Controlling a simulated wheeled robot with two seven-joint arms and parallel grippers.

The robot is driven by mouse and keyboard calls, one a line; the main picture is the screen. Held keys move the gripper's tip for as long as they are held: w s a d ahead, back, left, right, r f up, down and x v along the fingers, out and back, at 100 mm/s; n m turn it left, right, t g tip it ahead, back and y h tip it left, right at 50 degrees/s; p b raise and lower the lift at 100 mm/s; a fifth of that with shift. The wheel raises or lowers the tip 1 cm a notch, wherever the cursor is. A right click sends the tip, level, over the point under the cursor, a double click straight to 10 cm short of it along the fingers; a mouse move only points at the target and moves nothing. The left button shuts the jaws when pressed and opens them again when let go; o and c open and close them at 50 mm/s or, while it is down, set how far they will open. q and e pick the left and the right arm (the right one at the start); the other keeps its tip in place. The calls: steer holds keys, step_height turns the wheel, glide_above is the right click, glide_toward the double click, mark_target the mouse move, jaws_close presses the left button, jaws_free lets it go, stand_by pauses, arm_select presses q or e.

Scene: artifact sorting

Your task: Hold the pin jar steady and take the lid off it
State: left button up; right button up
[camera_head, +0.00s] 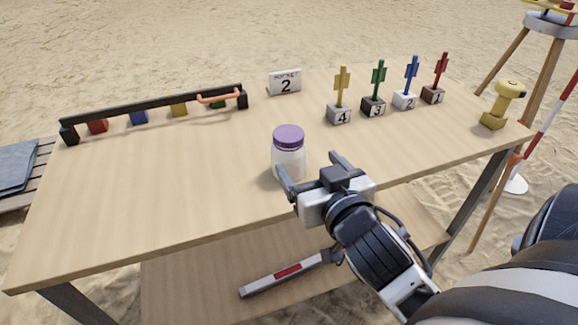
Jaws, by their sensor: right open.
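The pin jar (289,163) stands upright on the wooden table near its front edge. It is a clear, whitish jar with a purple lid (288,136) on top. My right gripper (308,164) is open just in front and to the right of the jar. Its left finger covers part of the jar's lower side, and its other finger is to the right of the jar. I cannot tell whether a finger touches the jar. My left gripper is not in view.
A black rail (155,112) with coloured blocks stands at the table's back left. A card (285,82) marked 2 stands at the back. Several numbered blocks with coloured pins (373,105) and a yellow object (503,104) stand at the right.

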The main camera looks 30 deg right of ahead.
mark_target(286, 135)
steer(key=x, duration=0.6)
steer(key=shift+b, duration=0.35)
steer(key=x, duration=0.6)
steer(key=shift+w+a+r, duration=0.1)
steer(key=shift+w, duration=0.2)
steer(key=c, duration=1.1)
